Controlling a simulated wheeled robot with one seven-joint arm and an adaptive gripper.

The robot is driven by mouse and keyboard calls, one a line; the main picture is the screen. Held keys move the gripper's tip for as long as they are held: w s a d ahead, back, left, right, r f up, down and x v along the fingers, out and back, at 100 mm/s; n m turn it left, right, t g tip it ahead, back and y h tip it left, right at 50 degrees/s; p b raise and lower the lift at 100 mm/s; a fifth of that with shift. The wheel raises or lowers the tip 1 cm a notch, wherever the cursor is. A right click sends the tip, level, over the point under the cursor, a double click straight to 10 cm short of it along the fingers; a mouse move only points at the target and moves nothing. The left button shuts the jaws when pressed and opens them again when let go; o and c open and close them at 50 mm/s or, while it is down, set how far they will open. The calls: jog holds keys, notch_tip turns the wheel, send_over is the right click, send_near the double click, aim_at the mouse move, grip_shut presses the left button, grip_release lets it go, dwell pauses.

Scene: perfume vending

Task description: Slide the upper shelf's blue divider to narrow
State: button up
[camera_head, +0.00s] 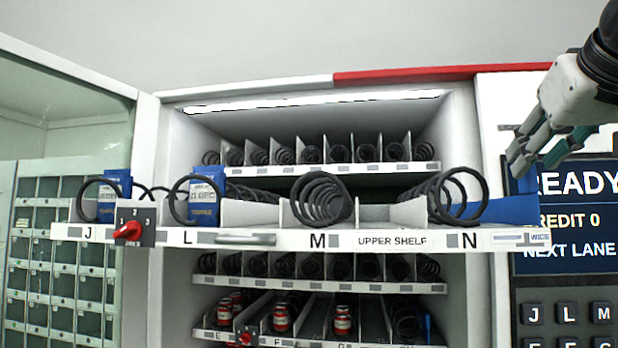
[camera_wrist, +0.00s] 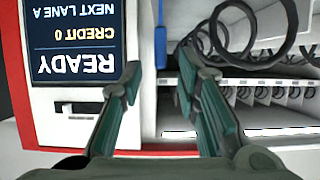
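The upper shelf (camera_head: 290,240) is pulled out of the vending machine, with lane letters J, L, M and N on its front. The blue divider (camera_head: 512,209) stands at the shelf's right end, right of lane N's coil, above a small slot label that reads WIDE. A narrow blue strip, seemingly the divider, shows in the wrist view (camera_wrist: 160,45), in the gap between my fingers. My gripper (camera_head: 536,165) is open and empty, above the divider in the head view. The wrist view shows its two fingers well apart (camera_wrist: 160,75). I cannot tell any contact.
Black coils (camera_head: 322,198) stand in the lanes, and blue boxes (camera_head: 205,197) sit in lanes J and L. A red knob (camera_head: 128,231) is on the shelf front at left. The display panel (camera_head: 565,215) with keypad is close on the right. The glass door (camera_head: 65,110) is open at left.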

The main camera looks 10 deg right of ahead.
aim_at(523, 209)
jog(key=shift+x, duration=2)
jog(key=shift+c, duration=0.2)
grip_shut()
